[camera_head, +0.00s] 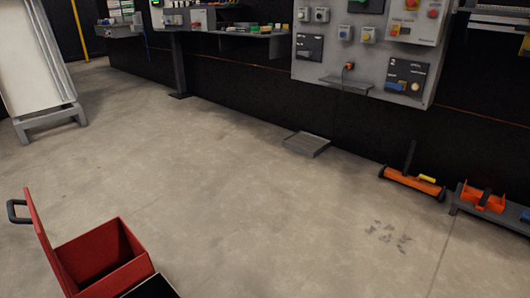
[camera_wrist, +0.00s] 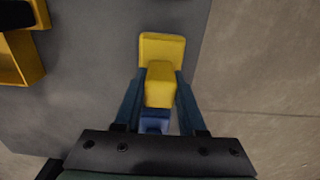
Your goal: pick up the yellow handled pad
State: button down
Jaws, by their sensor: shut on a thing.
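The yellow handled pad (camera_wrist: 162,50) is in the upper middle of the wrist view, with its raised yellow handle block toward me. My gripper (camera_wrist: 160,84) has its two dark blue fingers on either side of the handle and is shut on it. The pad's flat part shows beyond the fingertips, over a grey surface (camera_wrist: 100,60). I cannot tell whether the pad touches that surface. The pad and my gripper are not clearly seen in the head view.
A blue piece (camera_wrist: 155,124) lies between the fingers, nearer my palm. A yellow-orange holder (camera_wrist: 22,62) is at the left of the wrist view. In the head view, a red open box (camera_head: 100,255) stands at lower left, and the middle floor is clear.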

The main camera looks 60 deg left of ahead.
notch_tip(320, 180, up, 10)
jog(key=p, duration=0.7)
